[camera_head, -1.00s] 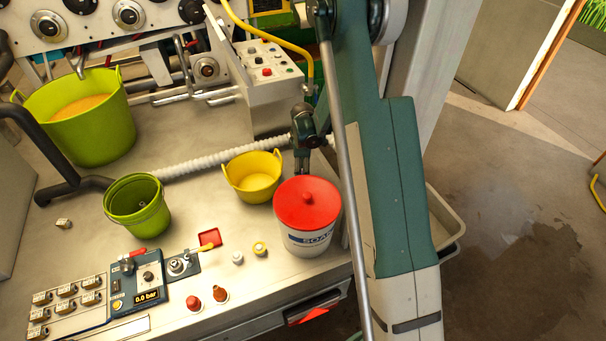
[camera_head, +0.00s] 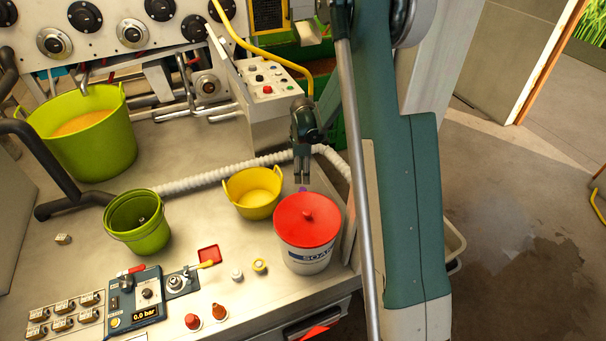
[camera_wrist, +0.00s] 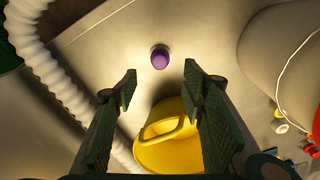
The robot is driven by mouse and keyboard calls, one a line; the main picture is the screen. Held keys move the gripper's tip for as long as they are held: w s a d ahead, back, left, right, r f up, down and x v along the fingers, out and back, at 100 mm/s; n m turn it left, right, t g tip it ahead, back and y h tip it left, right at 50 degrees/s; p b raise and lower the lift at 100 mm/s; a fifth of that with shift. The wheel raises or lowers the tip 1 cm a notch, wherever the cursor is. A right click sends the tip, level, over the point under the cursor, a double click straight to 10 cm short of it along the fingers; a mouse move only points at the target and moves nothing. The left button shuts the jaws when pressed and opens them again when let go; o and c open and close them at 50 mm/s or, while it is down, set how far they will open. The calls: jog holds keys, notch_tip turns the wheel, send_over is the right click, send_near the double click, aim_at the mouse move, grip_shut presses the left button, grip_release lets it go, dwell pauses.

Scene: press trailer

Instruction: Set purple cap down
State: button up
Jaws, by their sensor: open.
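The purple cap (camera_wrist: 159,57) stands on the pale bench top in the wrist view, clear of both fingers. In the head view only a small part of the purple cap (camera_head: 302,189) shows, behind the red-lidded soap tub. My gripper (camera_wrist: 160,82) is open and empty, its two fingers spread apart, with the cap ahead of and between the fingertip line. In the head view my gripper (camera_head: 302,178) points down just above the cap.
A yellow tub (camera_head: 252,193) stands close left of my gripper. The soap tub (camera_head: 307,236) stands in front. A white ribbed hose (camera_head: 210,180) runs behind. A green bucket (camera_head: 138,222) and a control panel (camera_head: 265,80) are farther off.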

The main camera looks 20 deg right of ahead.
jog(key=shift+r, duration=0.1)
dwell(0.5)
jog(key=s+a+r+m+t, duration=0.1)
jog(key=s+a+r+m, duration=0.15)
jog(key=s+r, duration=0.4)
jog(key=s+a+r+m+t, duration=0.1)
jog(key=s+a+r, duration=0.2)
jog(key=r, duration=0.7)
jog(key=s+a+r+m+t, duration=0.1)
jog(key=s+a+r+m, duration=0.1)
jog(key=s+r, duration=0.45)
jog(key=s+a+r+m+t, duration=0.1)
jog(key=s+a+r+m, duration=0.1)
jog(key=s, duration=0.5)
jog(key=s+a+r+m+t, duration=0.1)
jog(key=s+a+r+m, duration=0.1)
jog(key=s, duration=0.5)
jog(key=s+a+r+m+t, duration=0.2)
jog(key=s+r+m, duration=0.1)
jog(key=s, duration=0.4)
jog(key=shift+s+a+r, duration=0.25)
jog(key=shift+s+r, duration=0.15)
jog(key=shift+r, duration=0.1)
